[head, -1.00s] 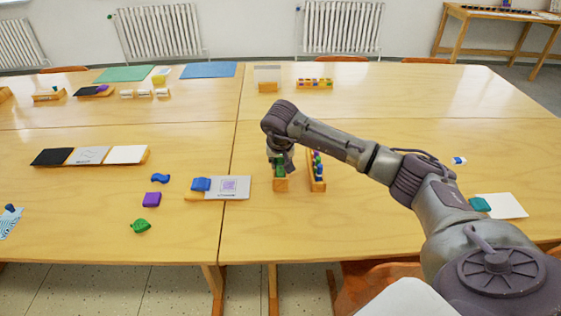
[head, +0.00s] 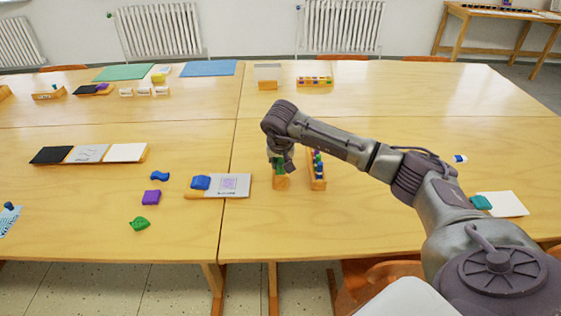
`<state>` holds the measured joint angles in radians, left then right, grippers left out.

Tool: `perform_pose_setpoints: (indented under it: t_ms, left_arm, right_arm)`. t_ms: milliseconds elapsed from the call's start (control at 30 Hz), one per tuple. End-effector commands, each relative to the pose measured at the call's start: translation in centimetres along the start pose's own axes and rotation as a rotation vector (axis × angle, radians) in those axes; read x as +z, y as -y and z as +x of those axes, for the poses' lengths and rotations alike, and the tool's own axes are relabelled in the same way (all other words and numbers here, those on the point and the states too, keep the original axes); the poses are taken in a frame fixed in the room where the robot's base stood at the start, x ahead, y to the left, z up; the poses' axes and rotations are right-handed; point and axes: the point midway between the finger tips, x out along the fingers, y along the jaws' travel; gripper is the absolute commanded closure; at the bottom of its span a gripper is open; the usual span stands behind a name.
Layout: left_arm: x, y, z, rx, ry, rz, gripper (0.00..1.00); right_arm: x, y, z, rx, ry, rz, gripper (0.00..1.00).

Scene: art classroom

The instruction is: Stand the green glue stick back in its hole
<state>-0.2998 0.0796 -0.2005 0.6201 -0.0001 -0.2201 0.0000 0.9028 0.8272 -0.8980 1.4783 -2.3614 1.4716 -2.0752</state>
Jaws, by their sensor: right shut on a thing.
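The green glue stick (head: 279,167) is upright at a small wooden block (head: 281,183) in the middle of the table. My right gripper (head: 280,161) is over the block, shut on the glue stick from above. The gripper and arm hide its upper part, and I cannot tell how deep its lower end sits in a hole. My left gripper is not in view.
A wooden holder (head: 318,183) with several coloured sticks stands close to the right of the block. A board with a blue piece (head: 200,182) lies to the left. A white sheet with a teal piece (head: 481,202) lies at the right.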

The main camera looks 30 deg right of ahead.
Motion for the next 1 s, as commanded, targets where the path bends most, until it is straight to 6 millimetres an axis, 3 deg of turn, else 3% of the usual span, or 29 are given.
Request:
perform_pose_setpoints:
  t_ms: [333, 367, 533, 1000]
  left_arm:
    - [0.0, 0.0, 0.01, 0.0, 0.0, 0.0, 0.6]
    - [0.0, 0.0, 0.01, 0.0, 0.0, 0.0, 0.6]
    - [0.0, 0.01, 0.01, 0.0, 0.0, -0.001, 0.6]
    - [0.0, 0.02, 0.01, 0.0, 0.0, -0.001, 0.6]
  right_arm:
    - [-0.03, -0.02, -0.01, 0.0, 0.0, 0.001, 1.0]
    - [-0.03, -0.02, -0.01, 0.0, 0.0, 0.001, 0.72]
    - [-0.02, -0.02, -0.01, 0.0, 0.0, 0.0, 0.45]
    - [0.0, -0.02, 0.01, 0.0, 0.0, 0.0, 0.45]
